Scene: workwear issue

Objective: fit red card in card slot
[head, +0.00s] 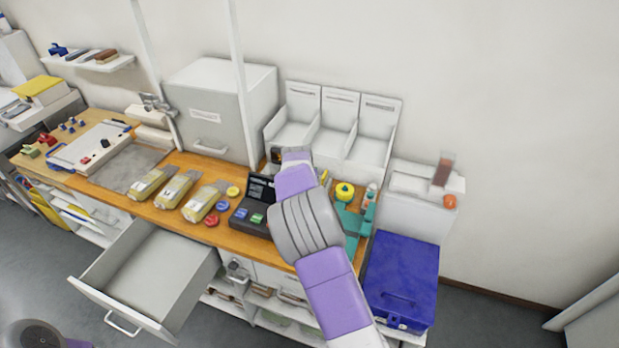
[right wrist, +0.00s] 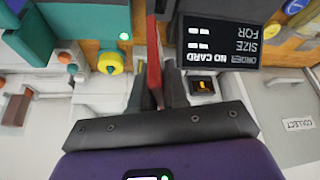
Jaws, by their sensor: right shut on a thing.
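My right gripper (right wrist: 155,88) is shut on a red card (right wrist: 154,62), which stands edge-on between the fingers in the right wrist view. In the head view my right arm hides the gripper and the card. A small dark unit with an amber mark (right wrist: 203,86) is beside the fingers; it also shows in the head view (head: 276,154). It may be the card slot, but I cannot make out an opening. A black display (right wrist: 222,42) reads "NO CARD"; its terminal stands on the bench in the head view (head: 260,187). My left gripper is out of view.
Several clear-wrapped packs (head: 174,190) lie on the wooden bench, left of the terminal. An open drawer (head: 150,270) juts out in front. White bins (head: 333,118) stand behind, a grey cabinet (head: 215,105) at back left. A blue crate (head: 402,275) is at the right.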

